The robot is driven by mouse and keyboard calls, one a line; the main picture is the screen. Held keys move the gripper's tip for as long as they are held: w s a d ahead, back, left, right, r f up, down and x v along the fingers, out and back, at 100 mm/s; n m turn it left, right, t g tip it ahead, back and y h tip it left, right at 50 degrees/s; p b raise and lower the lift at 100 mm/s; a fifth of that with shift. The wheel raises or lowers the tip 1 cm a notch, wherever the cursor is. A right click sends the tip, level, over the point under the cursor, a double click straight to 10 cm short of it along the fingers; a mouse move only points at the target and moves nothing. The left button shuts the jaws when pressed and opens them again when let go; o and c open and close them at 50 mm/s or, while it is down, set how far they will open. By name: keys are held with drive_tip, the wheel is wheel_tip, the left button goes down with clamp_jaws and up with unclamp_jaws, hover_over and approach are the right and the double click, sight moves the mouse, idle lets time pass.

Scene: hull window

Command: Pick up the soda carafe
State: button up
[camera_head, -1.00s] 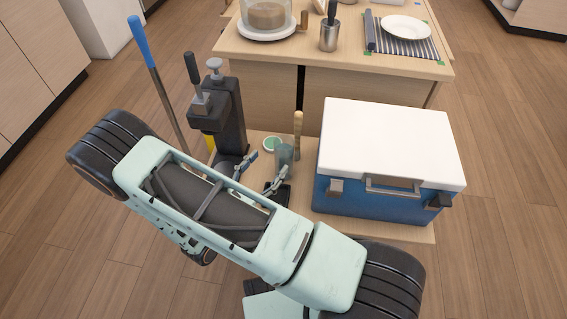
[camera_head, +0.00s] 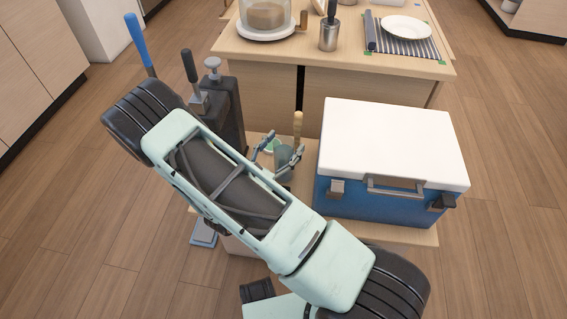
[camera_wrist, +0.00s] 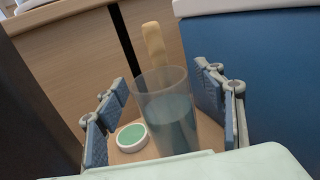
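The soda carafe, which I take to be the clear cylinder with bluish contents, stands upright on the low wooden surface in the wrist view (camera_wrist: 172,122). In the head view the carafe (camera_head: 284,163) is small and partly covered by my gripper (camera_head: 279,153). In the wrist view my gripper (camera_wrist: 165,95) is open, with one finger on each side of the carafe. A clear gap shows at the left finger and a narrower one at the right. No contact is visible. The carafe's base is partly hidden by the gripper body.
A blue cooler (camera_head: 380,203) with a white lid stands close on the right. A dark machine with a lever (camera_head: 228,110) stands on the left. A round green-topped item (camera_wrist: 131,137) and a wooden handle (camera_wrist: 154,44) are beside and behind the carafe. A taller counter (camera_head: 290,58) rises behind.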

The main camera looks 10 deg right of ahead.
clamp_jaws()
drive_tip(key=shift+r, duration=0.15)
idle(0.4)
